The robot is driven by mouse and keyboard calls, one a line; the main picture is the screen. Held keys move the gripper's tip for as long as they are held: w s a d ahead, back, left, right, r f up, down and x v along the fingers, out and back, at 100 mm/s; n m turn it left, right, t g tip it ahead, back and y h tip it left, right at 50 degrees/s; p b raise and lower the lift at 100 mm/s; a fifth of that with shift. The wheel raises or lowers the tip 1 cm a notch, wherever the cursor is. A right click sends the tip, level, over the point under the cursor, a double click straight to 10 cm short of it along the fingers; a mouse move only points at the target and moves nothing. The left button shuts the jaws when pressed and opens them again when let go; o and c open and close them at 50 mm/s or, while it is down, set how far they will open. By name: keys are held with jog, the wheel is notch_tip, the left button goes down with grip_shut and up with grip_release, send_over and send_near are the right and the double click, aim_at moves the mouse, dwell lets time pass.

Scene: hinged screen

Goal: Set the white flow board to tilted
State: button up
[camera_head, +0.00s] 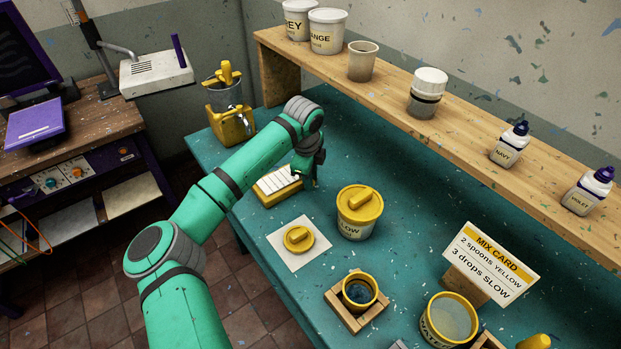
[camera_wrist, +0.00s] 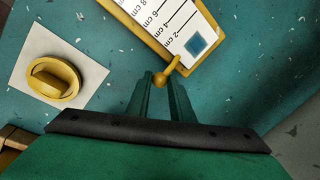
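The white flow board (camera_head: 279,180) sits in a yellow frame on the teal table and looks close to flat. In the wrist view the white board (camera_wrist: 180,22) shows cm marks, black lines and a blue square. A thin yellow lever with a round knob (camera_wrist: 162,79) sticks out from the frame's near edge. My gripper (camera_head: 315,182) is low at the board's right end. In the wrist view my gripper (camera_wrist: 162,76) is open, with a fingertip on each side of the knob. I cannot tell whether the fingers touch it.
A yellow-lidded tub (camera_head: 359,212) stands close to my gripper. A wooden shelf (camera_head: 395,85) runs along the back.

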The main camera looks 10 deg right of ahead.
grip_shut()
